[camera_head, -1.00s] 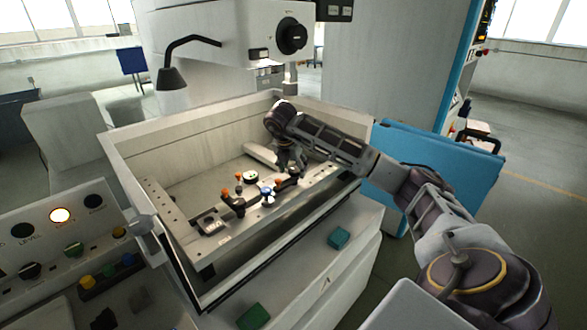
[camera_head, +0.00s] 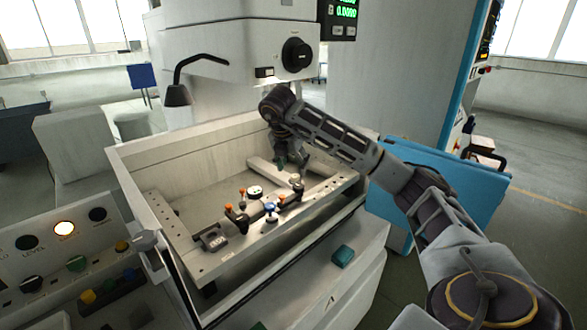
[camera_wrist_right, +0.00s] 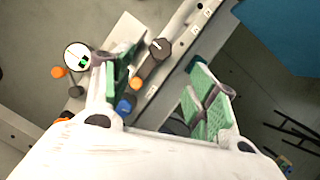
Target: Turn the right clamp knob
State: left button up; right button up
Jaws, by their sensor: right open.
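The right clamp knob, a dark round knob (camera_head: 297,182), sits at the right end of the clamp group on the rail inside the machine tank. It shows in the right wrist view as a black knob with a pale mark (camera_wrist_right: 160,48), ahead of the gap between the fingers. My right gripper (camera_head: 284,160) is above and behind the rail, to the knob's upper left in the head view. In the wrist view its green-padded fingers (camera_wrist_right: 165,88) are spread, with nothing between them held. The knob looks apart from both fingers. My left gripper is not in view.
Orange-tipped levers (camera_head: 242,192), a blue knob (camera_head: 270,207) and a round dial (camera_head: 255,192) crowd the rail left of the knob. The tank wall (camera_head: 130,190) surrounds them. The machine head (camera_head: 235,50) hangs above. A teal block (camera_head: 342,256) lies on the front ledge.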

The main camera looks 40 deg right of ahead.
jog(key=shift+s+a+r, duration=0.15)
jog(key=shift+a+r, duration=0.05)
jog(key=shift+r, duration=0.4)
jog(key=shift+o, duration=0.4)
jog(key=shift+s+f, duration=0.1)
jog(key=shift+f, duration=0.05)
